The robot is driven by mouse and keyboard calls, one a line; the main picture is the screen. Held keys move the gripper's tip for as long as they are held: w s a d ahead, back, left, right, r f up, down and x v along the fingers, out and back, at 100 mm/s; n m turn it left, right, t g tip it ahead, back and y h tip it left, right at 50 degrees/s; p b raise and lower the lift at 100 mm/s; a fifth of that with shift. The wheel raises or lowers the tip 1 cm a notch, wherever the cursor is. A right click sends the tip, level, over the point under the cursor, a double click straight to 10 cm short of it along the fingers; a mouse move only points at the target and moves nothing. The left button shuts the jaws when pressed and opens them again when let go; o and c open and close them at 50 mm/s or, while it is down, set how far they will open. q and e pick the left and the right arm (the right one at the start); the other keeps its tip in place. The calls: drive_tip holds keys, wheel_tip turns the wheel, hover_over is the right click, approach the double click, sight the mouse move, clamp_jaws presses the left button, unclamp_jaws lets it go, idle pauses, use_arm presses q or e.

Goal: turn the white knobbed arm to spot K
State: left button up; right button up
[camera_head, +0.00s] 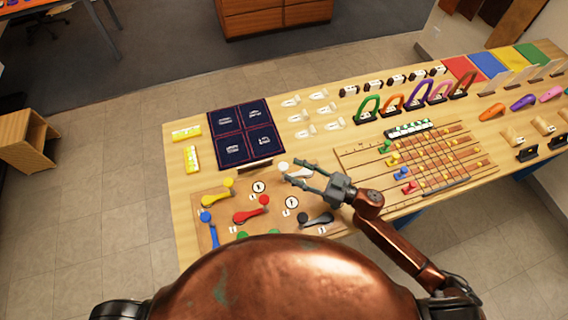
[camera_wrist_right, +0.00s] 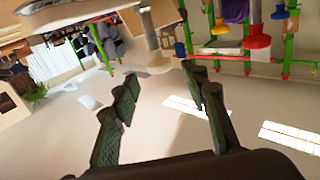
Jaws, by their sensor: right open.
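The white knobbed arm (camera_head: 299,173) lies on the wooden board (camera_head: 185,220), its round white knob at its left end. My right gripper (camera_head: 290,170) is open, with one finger on the far side of the white arm and the other on its near side. I cannot tell whether either finger touches it. In the right wrist view the two fingers (camera_wrist_right: 165,95) stand apart with nothing gripped between them. Small white letter tags lie on the board, but they are too small to read, so I cannot tell which spot is K. My left gripper is out of view.
Yellow (camera_head: 217,194), red (camera_head: 251,210), blue (camera_head: 208,229) and black (camera_head: 316,219) knobbed arms are on the same board. A dark blue panel (camera_head: 246,133) lies behind. A slotted slider board (camera_head: 420,160) is to the right. My body hides the board's near edge.

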sight(283, 166)
drive_tip(key=x, duration=0.4)
drive_tip(key=shift+a, duration=0.1)
drive_tip(key=shift+w+a, duration=0.15)
drive_tip(key=shift+a, duration=0.3)
drive_tip(key=c, duration=1.1)
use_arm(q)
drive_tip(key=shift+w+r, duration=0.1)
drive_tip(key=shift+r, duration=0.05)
use_arm(e)
clamp_jaws()
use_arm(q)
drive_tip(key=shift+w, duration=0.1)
